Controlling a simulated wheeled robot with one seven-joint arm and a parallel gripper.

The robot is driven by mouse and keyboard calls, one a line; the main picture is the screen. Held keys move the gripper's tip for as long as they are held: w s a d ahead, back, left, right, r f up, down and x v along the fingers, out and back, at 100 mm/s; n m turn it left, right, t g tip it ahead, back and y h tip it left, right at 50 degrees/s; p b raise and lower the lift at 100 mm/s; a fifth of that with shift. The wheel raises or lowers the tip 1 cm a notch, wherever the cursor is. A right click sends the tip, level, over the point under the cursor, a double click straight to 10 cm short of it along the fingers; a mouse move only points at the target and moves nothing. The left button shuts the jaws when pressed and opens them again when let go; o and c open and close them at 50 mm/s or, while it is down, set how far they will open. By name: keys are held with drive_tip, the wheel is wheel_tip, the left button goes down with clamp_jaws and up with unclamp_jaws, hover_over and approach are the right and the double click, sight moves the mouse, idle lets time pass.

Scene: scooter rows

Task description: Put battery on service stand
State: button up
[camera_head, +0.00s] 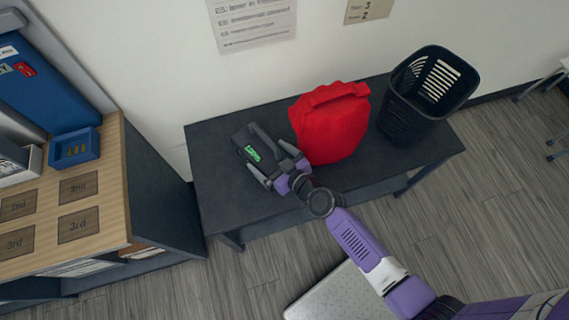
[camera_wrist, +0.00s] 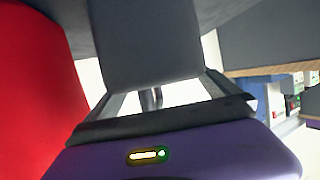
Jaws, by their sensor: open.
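The battery (camera_head: 242,140) is a dark block with a green lit display, at the left part of a low dark bench (camera_head: 215,195). It appears to rest on the bench top. My gripper (camera_head: 256,152) is open, with its fingers at the battery, one on each side; whether they touch it I cannot tell. In the wrist view a dark grey block (camera_wrist: 145,45), which looks like the battery, fills the space ahead of the jaws. No thing is clearly marked as the service stand; the dark bench may be it.
A red bag (camera_head: 332,125) stands on the bench close right of my gripper. A black basket (camera_head: 405,115) stands at its right end. A wood-topped cabinet (camera_head: 110,160) at the left holds a small blue bin (camera_head: 75,147) and several marked squares.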

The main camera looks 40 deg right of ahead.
drive_tip(key=s+d+r+h+b, duration=0.1)
drive_tip(key=s+r, duration=0.2)
drive_tip(key=s, duration=0.5)
drive_tip(key=s+r, duration=0.3)
drive_tip(key=s, duration=0.5)
drive_tip(key=s+a+r+t, duration=0.1)
drive_tip(key=s+r, duration=1.4)
drive_tip(key=r, duration=0.4)
drive_tip(key=shift+a+r+m, duration=0.15)
drive_tip(key=shift+a+m, duration=0.05)
drive_tip(key=shift+m, duration=0.2)
